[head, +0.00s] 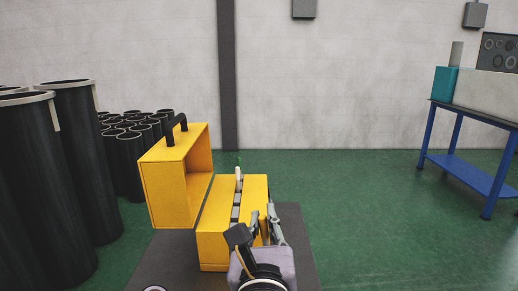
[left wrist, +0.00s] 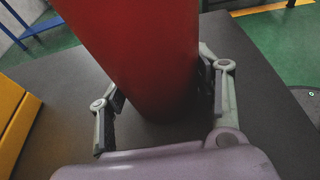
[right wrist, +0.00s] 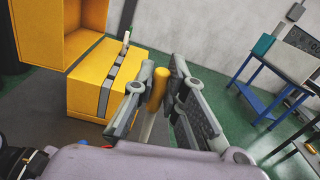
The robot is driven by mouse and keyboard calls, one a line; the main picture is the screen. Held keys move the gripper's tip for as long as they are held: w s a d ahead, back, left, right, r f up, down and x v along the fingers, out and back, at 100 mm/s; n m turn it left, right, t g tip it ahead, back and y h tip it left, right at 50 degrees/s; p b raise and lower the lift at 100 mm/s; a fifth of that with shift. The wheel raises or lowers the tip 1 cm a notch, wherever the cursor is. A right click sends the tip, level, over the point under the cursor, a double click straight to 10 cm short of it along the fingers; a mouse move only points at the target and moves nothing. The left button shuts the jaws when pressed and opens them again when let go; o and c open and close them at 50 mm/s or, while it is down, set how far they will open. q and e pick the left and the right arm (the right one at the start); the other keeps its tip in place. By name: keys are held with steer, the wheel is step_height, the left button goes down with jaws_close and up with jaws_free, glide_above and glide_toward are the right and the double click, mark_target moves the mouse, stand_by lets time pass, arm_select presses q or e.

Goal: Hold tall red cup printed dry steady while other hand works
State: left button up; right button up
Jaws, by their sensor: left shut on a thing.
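A tall red cup (left wrist: 140,50) fills the middle of the left wrist view, standing on or just above a dark surface. Its top is out of the picture and no print shows. My left gripper (left wrist: 160,85) is shut on it, one finger on each side; the left gripper is not in the head view. My right gripper (head: 262,225) is at the lower middle of the head view, in front of a yellow box. In the right wrist view a yellow cylinder (right wrist: 159,88) with a paler lower part lies between its fingers; I cannot tell whether they grip it.
A yellow box (head: 225,238) with a grey strip stands beside an open-fronted yellow case (head: 165,190) with a black handle. Large black cylinders (head: 80,150) stand at left, smaller ones behind. A blue-legged table (head: 465,172) is at right. Green floor between is free.

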steer(key=o, duration=0.4)
steer(key=shift+s, duration=0.1)
steer(key=s, duration=0.7)
steer(key=shift+s+a, duration=0.1)
steer(key=shift+s, duration=0.1)
